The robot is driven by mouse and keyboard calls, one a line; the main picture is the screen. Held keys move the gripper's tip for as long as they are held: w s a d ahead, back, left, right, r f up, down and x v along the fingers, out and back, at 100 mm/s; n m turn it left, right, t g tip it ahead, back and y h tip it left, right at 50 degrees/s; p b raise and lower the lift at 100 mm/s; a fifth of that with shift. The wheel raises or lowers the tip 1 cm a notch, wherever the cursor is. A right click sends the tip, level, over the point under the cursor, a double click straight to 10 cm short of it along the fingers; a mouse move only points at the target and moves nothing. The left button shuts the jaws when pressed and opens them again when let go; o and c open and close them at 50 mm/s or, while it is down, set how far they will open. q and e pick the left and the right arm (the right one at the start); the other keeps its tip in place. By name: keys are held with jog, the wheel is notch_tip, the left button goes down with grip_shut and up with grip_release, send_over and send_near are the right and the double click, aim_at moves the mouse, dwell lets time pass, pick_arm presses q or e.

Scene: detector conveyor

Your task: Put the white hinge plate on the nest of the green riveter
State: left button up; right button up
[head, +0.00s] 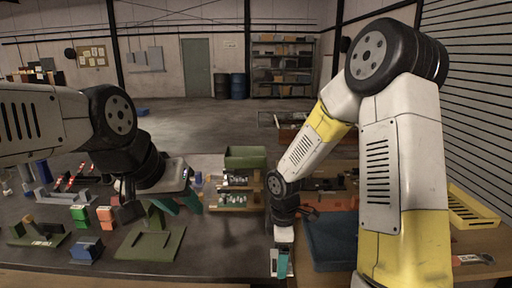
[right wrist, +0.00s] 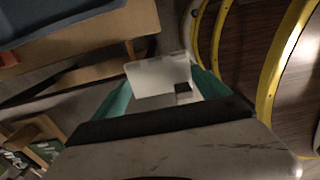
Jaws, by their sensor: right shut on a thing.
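The white hinge plate (right wrist: 160,76) is held between the teal fingers of my right gripper (right wrist: 163,95). In the head view my right gripper (head: 280,262) hangs at the front edge of the dark table, right of centre, and mostly hides the plate. A green fixture with a flat base and an upright (head: 150,243), which looks like the green riveter, stands on the table at left centre. Its nest is too small to make out. My left gripper (head: 180,203) is above and behind it, with its teal fingers apart and nothing visible between them.
Another olive fixture (head: 36,234), a blue block (head: 86,250), a green block (head: 80,216) and an orange block (head: 104,214) stand at left. A wooden rack (head: 238,198) with a green bin (head: 245,157) is behind. A blue tray (head: 330,241) is at right. Table between the fixture and right gripper is clear.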

jog(key=w+d+m, duration=0.2)
jog(key=m, duration=0.3)
jog(key=w+d+m, duration=0.2)
jog(key=d+m, duration=0.1)
jog(key=m, duration=0.2)
jog(key=w+d+f+m, duration=0.1)
jog(key=d+m, duration=0.1)
jog(key=m, duration=0.3)
jog(key=shift+w+d+f, duration=0.1)
jog(key=shift+w+d, duration=0.05)
jog(key=shift+w, duration=0.25)
jog(key=shift+w+d+m, duration=0.25)
jog(key=shift+d+m, duration=0.1)
jog(key=shift+m, duration=0.35)
jog(key=shift+w+d+m, duration=0.2)
jog(key=shift+d+m, duration=0.1)
jog(key=shift+m, duration=0.4)
